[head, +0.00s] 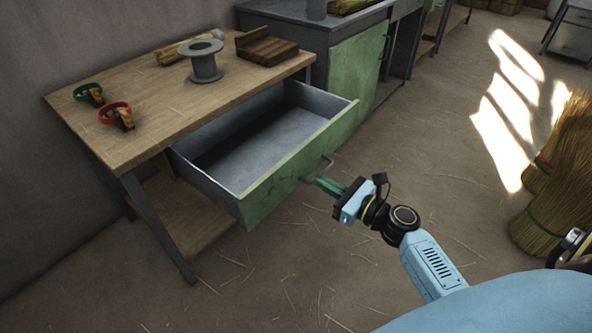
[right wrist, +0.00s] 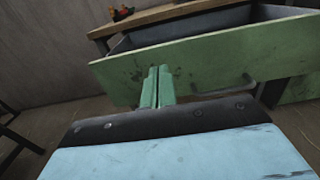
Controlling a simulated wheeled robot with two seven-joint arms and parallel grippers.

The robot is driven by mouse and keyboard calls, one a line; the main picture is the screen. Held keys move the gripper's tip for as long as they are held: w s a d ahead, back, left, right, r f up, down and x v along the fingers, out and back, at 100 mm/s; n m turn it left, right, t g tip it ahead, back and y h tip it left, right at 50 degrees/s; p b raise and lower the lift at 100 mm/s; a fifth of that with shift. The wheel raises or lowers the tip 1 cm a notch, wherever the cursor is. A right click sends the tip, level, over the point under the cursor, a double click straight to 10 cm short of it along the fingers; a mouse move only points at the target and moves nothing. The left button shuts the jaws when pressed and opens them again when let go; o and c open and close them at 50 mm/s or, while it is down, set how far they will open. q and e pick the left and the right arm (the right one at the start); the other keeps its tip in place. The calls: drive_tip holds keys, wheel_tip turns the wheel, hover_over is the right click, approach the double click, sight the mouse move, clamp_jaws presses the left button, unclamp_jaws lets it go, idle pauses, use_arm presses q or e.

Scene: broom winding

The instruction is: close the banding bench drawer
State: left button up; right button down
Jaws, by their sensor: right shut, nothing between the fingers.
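The banding bench drawer (head: 290,162) is pulled well out from under the wooden bench (head: 150,125); its grey inside looks empty. Its green front also shows in the right wrist view (right wrist: 215,60). A thin bar handle (head: 322,168) is on the front. My right gripper (head: 322,184) is shut and empty, with its green fingers just in front of the drawer front, near the handle. In the right wrist view the closed fingers (right wrist: 157,76) point at the front, left of the handle; I cannot tell whether they touch it. My left gripper is not in view.
A green-doored cabinet (head: 355,70) stands behind the drawer. Straw bundles (head: 550,190) stand at right. Floor in front is open, with scattered straw.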

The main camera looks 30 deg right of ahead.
sight(286, 162)
drive_tip(key=b+x, duration=0.1)
drive_tip(key=x, duration=0.7)
drive_tip(key=shift+f, duration=0.1)
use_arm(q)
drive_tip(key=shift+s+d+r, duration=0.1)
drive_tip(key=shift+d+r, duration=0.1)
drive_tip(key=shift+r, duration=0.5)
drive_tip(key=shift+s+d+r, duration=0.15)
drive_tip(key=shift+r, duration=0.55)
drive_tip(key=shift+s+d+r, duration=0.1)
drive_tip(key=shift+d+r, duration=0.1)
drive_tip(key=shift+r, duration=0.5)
use_arm(e)
drive_tip(key=shift+w+a, duration=0.2)
drive_tip(key=shift+w, duration=0.25)
